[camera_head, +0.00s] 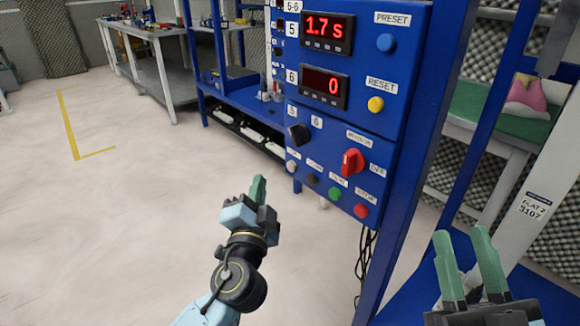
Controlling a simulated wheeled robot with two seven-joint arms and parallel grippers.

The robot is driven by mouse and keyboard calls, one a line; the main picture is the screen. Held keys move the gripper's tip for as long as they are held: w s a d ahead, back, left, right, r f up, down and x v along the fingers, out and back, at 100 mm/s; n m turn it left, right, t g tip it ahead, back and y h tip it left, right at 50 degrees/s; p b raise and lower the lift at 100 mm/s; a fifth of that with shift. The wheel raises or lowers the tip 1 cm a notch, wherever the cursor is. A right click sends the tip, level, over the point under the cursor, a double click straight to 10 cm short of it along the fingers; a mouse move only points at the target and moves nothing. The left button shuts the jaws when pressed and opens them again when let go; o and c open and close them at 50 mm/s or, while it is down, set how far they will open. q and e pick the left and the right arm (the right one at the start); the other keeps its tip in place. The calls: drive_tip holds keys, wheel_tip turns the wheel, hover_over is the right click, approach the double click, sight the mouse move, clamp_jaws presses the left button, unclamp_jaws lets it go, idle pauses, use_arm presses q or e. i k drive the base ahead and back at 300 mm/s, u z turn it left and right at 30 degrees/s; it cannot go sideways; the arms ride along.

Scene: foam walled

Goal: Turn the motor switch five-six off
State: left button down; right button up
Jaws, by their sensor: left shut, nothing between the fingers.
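The motor switch (352,162) is a red rotary knob on the lower part of the blue control panel (420,60). A label above it is too small to read surely, and one at its right appears to read OFF. Its handle looks roughly upright, slightly tilted; its exact setting is unclear. My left gripper (258,189) is shut and empty, to the left of and below the knob, apart from the panel. My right gripper (467,262) is at the lower right, fingers apart, with nothing between them.
A black knob (299,134), a green button (335,194) and a red button (361,211) sit near the switch. Above are red displays, a blue button (386,43) and a yellow button (376,104). A blue post stands right of the panel. The floor at left is clear.

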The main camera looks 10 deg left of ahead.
sight(353, 161)
drive_tip(key=k, duration=1)
